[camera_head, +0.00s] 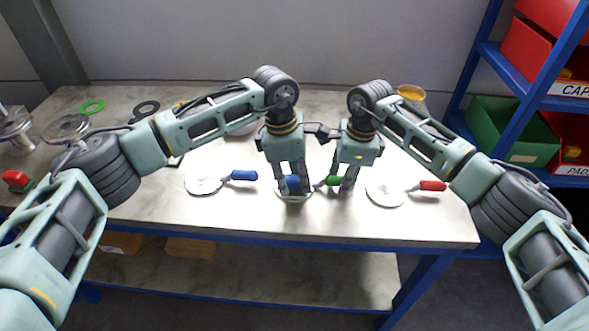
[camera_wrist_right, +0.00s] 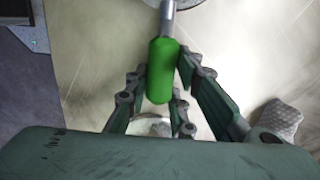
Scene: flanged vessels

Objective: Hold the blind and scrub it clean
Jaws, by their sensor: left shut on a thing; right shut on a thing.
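A blind with a green handle (camera_head: 332,181) lies at the middle front of the table, its round pale plate (camera_head: 293,199) under my left gripper. My right gripper (camera_head: 342,187) is shut on the green handle; the right wrist view shows the handle (camera_wrist_right: 161,72) between the fingers and the grey shaft running up to the plate (camera_wrist_right: 178,3). My left gripper (camera_head: 292,190) points down over the plate, shut on a blue thing (camera_head: 293,183), perhaps the scrubber. The fingers partly hide it, and I cannot tell whether it touches the plate.
A blind with a blue handle (camera_head: 239,175) lies to the left, one with a red handle (camera_head: 430,186) to the right. A green ring (camera_head: 92,106) and a dark ring (camera_head: 146,108) lie at the back left. A yellow-topped container (camera_head: 411,93) stands behind my right arm. Blue shelving (camera_head: 515,70) borders the right.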

